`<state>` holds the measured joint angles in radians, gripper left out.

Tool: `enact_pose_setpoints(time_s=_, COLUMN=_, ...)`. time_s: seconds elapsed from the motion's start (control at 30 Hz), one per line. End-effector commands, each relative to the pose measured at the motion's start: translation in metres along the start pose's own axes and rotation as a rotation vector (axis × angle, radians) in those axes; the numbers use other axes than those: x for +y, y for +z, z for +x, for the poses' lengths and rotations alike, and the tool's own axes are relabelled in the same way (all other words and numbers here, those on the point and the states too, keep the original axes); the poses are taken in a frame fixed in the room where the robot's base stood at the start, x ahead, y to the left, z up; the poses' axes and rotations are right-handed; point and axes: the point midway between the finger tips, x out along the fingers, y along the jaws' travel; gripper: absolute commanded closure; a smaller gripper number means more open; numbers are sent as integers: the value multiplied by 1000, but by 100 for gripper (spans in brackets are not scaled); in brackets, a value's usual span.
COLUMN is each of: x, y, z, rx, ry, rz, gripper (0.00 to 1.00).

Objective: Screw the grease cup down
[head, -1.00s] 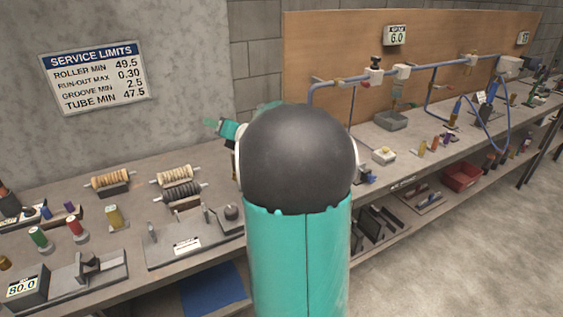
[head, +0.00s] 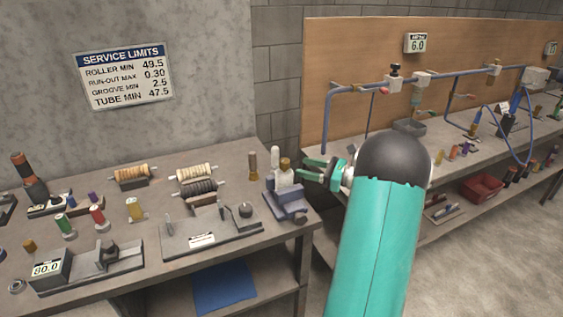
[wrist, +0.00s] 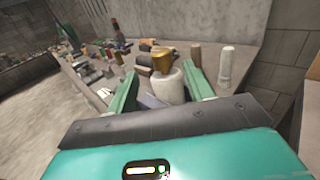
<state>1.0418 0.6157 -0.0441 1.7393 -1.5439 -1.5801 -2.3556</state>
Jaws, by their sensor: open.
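A brass-coloured cap, apparently the grease cup (head: 285,163), sits upright on top of a white cylindrical body (head: 284,177). The body stands in a blue-grey vise-like holder (head: 288,204) at the right end of the left bench. My gripper (head: 306,168) is open just right of the cap in the head view, its green fingers pointing left towards it. In the wrist view, the cap (wrist: 162,59) and white body (wrist: 169,87) show ahead, between the two spread fingers (wrist: 163,70). No contact is visible. Whether the cap is seated cannot be told.
A brown post (head: 253,165) and a white post (head: 275,157) stand close behind the holder. A flat plate fixture (head: 205,232) and rollers (head: 195,174) lie to its left. The second bench with blue piping (head: 362,87) runs to the right.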

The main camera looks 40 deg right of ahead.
Motion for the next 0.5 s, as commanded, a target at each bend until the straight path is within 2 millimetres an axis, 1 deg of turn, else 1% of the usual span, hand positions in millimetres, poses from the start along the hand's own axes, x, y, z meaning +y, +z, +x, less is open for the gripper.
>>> enact_pose_setpoints(time_s=0.03, x=1, y=0, z=12, rx=-1, ry=4, rz=0, gripper=48)
enact_pose_setpoints(time_s=0.3, x=0, y=0, z=62, rx=-1, ry=1, rz=1, gripper=48)
enact_pose_setpoints(time_s=0.4, x=0, y=0, z=77, rx=0, ry=-1, rz=2, gripper=48)
enact_pose_setpoints(time_s=0.5, x=0, y=0, z=88, rx=0, ry=-2, rz=1, gripper=48)
